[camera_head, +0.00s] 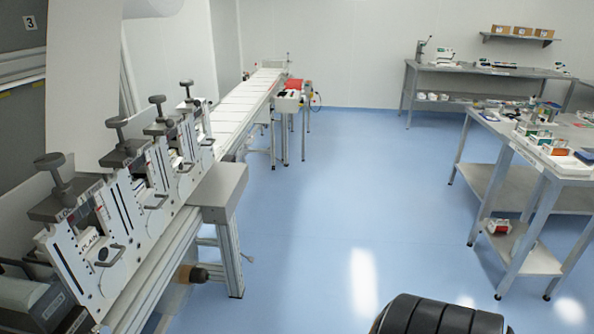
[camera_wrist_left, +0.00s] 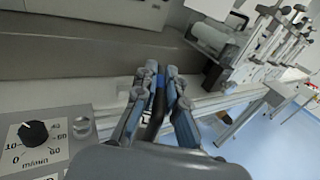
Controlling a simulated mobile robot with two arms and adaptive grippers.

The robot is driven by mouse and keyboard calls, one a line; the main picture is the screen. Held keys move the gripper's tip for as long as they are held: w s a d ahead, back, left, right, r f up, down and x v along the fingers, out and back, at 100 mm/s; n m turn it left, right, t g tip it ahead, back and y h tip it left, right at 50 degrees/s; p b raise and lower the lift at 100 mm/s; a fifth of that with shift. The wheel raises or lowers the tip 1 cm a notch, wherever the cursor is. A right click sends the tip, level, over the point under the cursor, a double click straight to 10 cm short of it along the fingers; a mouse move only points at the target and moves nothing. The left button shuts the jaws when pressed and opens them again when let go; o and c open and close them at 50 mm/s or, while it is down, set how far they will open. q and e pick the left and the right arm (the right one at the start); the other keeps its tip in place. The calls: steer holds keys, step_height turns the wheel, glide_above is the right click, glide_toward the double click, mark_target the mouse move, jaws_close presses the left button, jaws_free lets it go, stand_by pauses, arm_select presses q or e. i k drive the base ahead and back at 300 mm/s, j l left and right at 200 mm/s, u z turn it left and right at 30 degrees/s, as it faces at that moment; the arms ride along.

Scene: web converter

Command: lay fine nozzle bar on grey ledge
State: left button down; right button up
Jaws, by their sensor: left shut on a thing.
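My left gripper (camera_wrist_left: 160,80) shows in the left wrist view, its blue-padded fingers close together around a slim dark thing (camera_wrist_left: 157,112). Most of that thing is hidden by the fingers, so I cannot tell whether it is the fine nozzle bar. In the head view a flat grey ledge (camera_head: 219,184) juts out from the right side of the machine, beside the white stations (camera_head: 90,247). Its visible top looks bare. Neither gripper shows in the head view, and my right gripper is in no view.
The white stations carry dark knobs and clamps; they also show in the wrist view (camera_wrist_left: 262,45). A grey speed-dial panel (camera_wrist_left: 45,142) is at lower left there. A long conveyor (camera_head: 245,105) runs behind. A cluttered table (camera_head: 540,165) stands right. Blue floor between is clear.

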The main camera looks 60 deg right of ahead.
mark_target(222, 181)
steer(key=i+l+z, duration=0.3)
steer(key=l+z, duration=0.15)
steer(key=i+l+z, duration=0.7)
steer(key=z, duration=0.2)
steer(key=i+l, duration=0.2)
steer(key=i, duration=0.25)
